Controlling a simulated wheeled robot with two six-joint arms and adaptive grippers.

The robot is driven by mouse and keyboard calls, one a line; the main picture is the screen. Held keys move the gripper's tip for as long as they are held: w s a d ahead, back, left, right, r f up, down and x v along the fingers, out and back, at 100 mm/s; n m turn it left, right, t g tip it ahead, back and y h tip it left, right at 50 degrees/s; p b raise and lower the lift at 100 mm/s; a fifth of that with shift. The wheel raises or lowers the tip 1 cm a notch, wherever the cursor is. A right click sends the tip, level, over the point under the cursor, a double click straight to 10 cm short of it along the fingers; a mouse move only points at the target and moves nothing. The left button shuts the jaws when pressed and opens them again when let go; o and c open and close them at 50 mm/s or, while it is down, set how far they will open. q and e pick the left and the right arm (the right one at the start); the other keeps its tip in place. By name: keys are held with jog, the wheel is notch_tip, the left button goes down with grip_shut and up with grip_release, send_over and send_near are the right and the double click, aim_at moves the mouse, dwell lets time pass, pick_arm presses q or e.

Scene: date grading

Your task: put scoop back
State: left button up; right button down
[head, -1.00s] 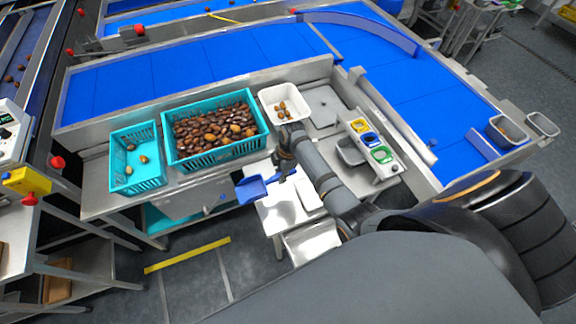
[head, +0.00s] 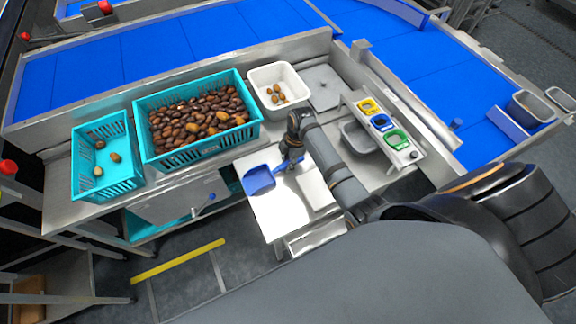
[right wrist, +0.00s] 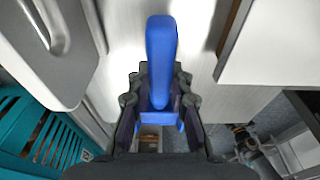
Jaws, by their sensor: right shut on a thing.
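The blue scoop (head: 258,180) is at the left part of a small pale metal side table (head: 268,218), seen from above. I cannot tell whether it touches the table top or hangs just over it. My right gripper (head: 288,165) is at the scoop's right side, shut on its handle. In the right wrist view the blue handle (right wrist: 161,60) runs between the two dark fingers of the right gripper (right wrist: 157,105). The scoop's pan is not clear in that view. My left gripper is not in view.
A teal crate full of dates (head: 143,150) and a teal crate with a few dates (head: 78,190) stand on the bench to the left. A white tray (head: 290,72) holds several dates behind my arm. A rack with yellow, blue and green items (head: 405,158) stands to the right.

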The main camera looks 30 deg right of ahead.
jog(key=shift+s+r, duration=0.1)
jog(key=shift+s, duration=0.05)
jog(key=shift+s+d, duration=0.1)
jog(key=c, duration=1.4)
grip_release()
jog(key=shift+d, duration=0.15)
jog(key=shift+o, duration=0.9)
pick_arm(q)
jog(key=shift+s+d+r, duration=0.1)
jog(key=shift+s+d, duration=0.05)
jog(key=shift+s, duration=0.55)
pick_arm(e)
jog(key=shift+r, duration=0.15)
pick_arm(q)
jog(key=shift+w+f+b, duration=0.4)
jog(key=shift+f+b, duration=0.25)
jog(key=shift+b, duration=0.05)
pick_arm(e)
notch_tip(320, 180, up, 12)
jog(key=d, duration=0.2)
jog(key=shift+f, duration=0.2)
